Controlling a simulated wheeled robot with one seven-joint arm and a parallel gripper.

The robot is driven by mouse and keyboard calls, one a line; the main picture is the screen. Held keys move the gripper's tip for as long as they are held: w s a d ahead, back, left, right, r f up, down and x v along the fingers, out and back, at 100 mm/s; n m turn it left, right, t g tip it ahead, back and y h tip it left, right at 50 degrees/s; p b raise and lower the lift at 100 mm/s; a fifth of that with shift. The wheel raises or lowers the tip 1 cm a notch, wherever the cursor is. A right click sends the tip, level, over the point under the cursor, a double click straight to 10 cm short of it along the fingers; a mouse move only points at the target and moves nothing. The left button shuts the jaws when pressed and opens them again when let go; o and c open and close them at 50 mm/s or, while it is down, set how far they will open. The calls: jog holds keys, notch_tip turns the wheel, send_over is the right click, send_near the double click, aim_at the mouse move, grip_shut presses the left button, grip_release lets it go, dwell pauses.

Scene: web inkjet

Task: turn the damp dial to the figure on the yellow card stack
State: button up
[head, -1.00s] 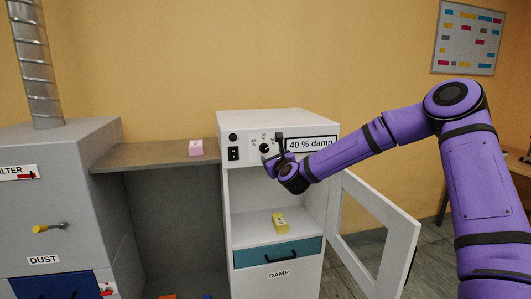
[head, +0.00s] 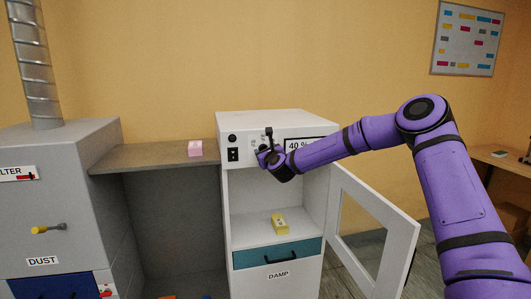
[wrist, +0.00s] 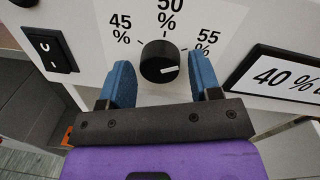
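The black damp dial (wrist: 160,58) is on the white cabinet's front panel, among printed marks 45 %, 50 % and 55 %. Its white pointer line faces right, a little below the 55 % mark. My gripper (wrist: 162,76) is open, with one blue finger on each side of the dial; small gaps show between fingers and dial. In the head view my gripper (head: 264,152) hides the dial. The yellow card stack (head: 280,224) sits on the shelf inside the open cabinet; its figure is too small to read.
The cabinet door (head: 374,232) stands open to the right. A pink stack (head: 195,148) lies on the grey shelf at left. A teal drawer (head: 277,253) is below.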

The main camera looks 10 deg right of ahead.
jog(key=c, duration=0.7)
jog(key=shift+o, duration=0.2)
jog(key=shift+n, duration=0.5)
jog(key=n+h, duration=0.1)
jog(key=n, duration=2)
jog(key=shift+a+r+n+g+h, duration=0.1)
jog(key=shift+n+g+h, duration=0.2)
jog(key=shift+n+h, duration=0.1)
jog(key=o, duration=0.9)
